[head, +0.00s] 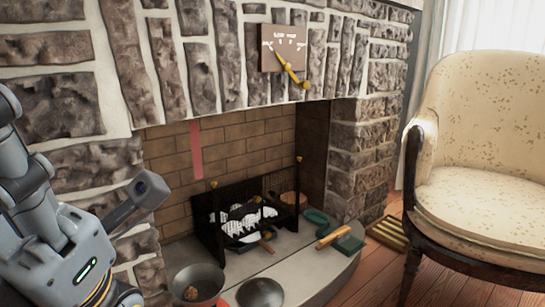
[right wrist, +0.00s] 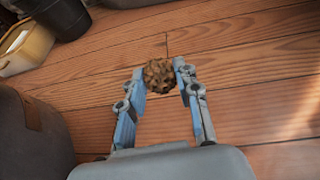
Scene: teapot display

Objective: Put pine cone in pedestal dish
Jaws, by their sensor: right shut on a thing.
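In the right wrist view, a brown, rough pine cone (right wrist: 159,76) is between the fingertips of my right gripper (right wrist: 161,82). The gripper is shut on it and holds it above the wooden floor. In the head view, a grey, wide bowl-like dish (head: 178,280) stands at the bottom edge, at the front of the hearth, with a small brown and orange thing in it. Its foot is hidden, so I cannot tell if it is the pedestal dish. My left arm comes in at the left, but its fingers do not show. My right gripper is outside the head view.
A dark round pan (head: 260,292) is beside the dish. A black fire grate (head: 240,215) with logs stands in the stone fireplace. A green-and-yellow tool (head: 335,236) lies on the hearth (head: 300,270). A cream armchair (head: 480,160) is at right. A yellowish bin (right wrist: 28,48) is in the right wrist view.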

